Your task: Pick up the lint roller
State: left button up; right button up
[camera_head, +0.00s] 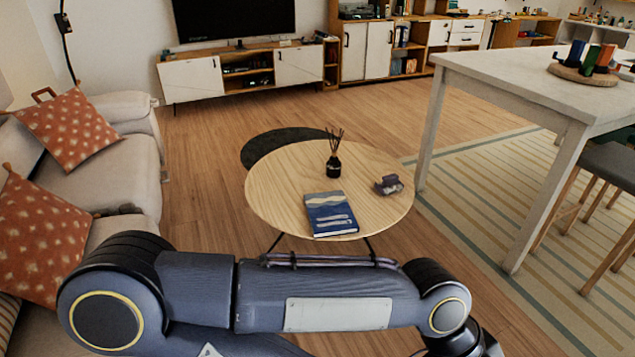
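I cannot make out a lint roller for certain in the head view. A round wooden coffee table (285,188) stands in the middle. On it are a blue book (330,213), a dark reed diffuser (333,165) and a small purplish-grey object (389,185) at the right, too small to identify surely. Neither gripper's fingers show.
A light sofa (110,175) with orange patterned cushions (66,129) stands at left. A white high table (520,85) with stools (610,165) stands at right on a striped rug (470,190). A TV cabinet (195,78) lines the back. Wooden floor between is clear.

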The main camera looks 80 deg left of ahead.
aim_at(390, 184)
jog(key=u, duration=2.2)
